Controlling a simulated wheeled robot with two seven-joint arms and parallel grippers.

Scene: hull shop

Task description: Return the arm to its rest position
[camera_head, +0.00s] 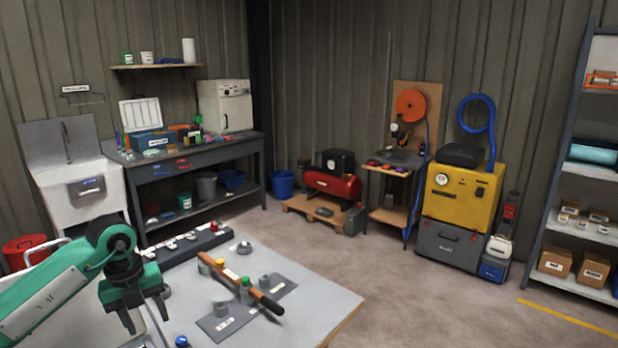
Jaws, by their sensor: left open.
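My left arm comes in from the lower left, green and white with dark joints. Its black gripper (146,318) points down over the left part of the grey table (315,292). The jaws are open and I see nothing between them. The gripper is left of the grey plate (225,318) and the long brown-handled tool (240,282), apart from both. My right gripper does not show.
On the table are a dark rack (188,246) with small parts and a blue-capped item (182,341) near the front. Behind stand a workbench (195,150), a red compressor (330,184), a yellow machine (462,194) and shelves (585,165). Open floor lies right of the table.

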